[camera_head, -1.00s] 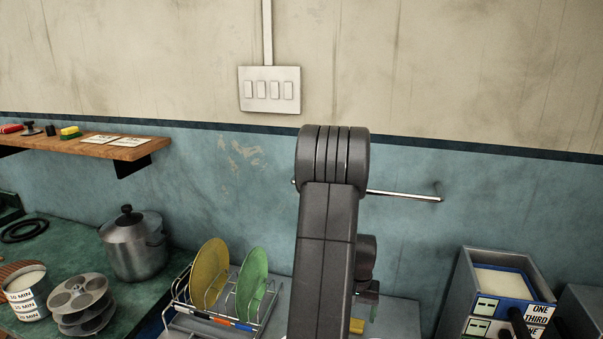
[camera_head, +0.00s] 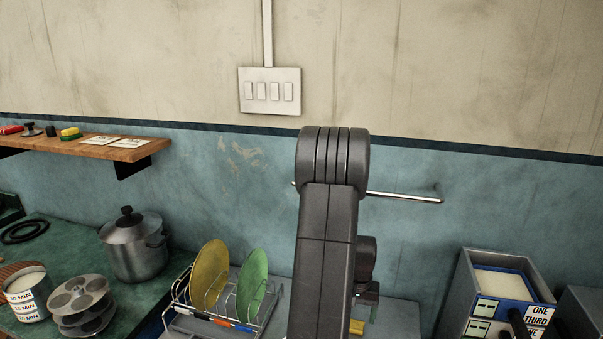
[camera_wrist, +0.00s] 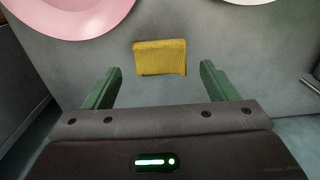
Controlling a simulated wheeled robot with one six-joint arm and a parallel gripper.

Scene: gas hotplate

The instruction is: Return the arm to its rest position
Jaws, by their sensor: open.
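My arm (camera_head: 325,250) rises in front of the wall in the head view, bent at its top joint, and hides part of the counter behind it. My gripper (camera_wrist: 160,85) shows in the wrist view with its two green fingers wide apart and nothing between them. A yellow cloth or sponge (camera_wrist: 160,57) lies on the grey surface ahead of the fingertips, apart from them. A small part of a yellow thing (camera_head: 357,326) also shows beside my arm in the head view.
A dish rack (camera_head: 225,321) with a yellow and a green plate stands left of my arm. A steel pot (camera_head: 135,250) and a tiered stand (camera_head: 80,303) are further left. A metal rail (camera_head: 405,197) is on the wall. A labelled box (camera_head: 495,300) stands right. A pink plate (camera_wrist: 70,15) shows in the wrist view.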

